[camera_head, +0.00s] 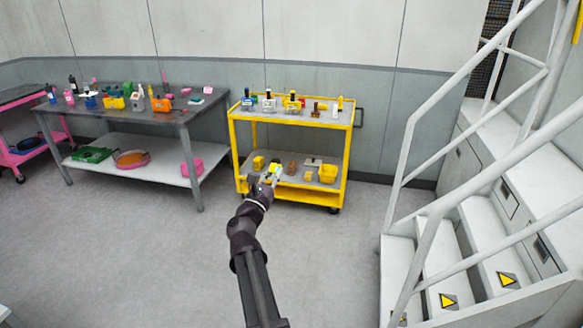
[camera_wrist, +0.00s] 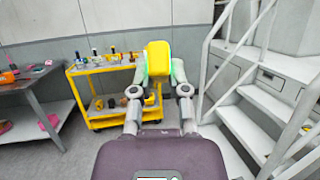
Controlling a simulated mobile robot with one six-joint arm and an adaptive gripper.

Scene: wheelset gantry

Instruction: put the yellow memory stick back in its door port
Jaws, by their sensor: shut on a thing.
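My gripper (camera_wrist: 157,72) is shut on the yellow memory stick (camera_wrist: 157,58), which shows as a yellow block between the fingers in the wrist view. Green shows on both sides of it at the fingertips. In the head view my gripper (camera_head: 271,174) is small, in front of the yellow cart's lower shelf, with a bit of yellow (camera_head: 276,168) at its tip. The part of the stick between the fingers is hidden. I cannot make out a door port in either view.
A yellow cart (camera_head: 240,126) carries bottles and small items on two shelves. A grey workbench (camera_head: 150,119) with clutter stands left, a pink cart (camera_head: 30,145) at the far left. White stairs with railings (camera_head: 430,215) rise at right. The floor (camera_head: 130,240) at front left is clear.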

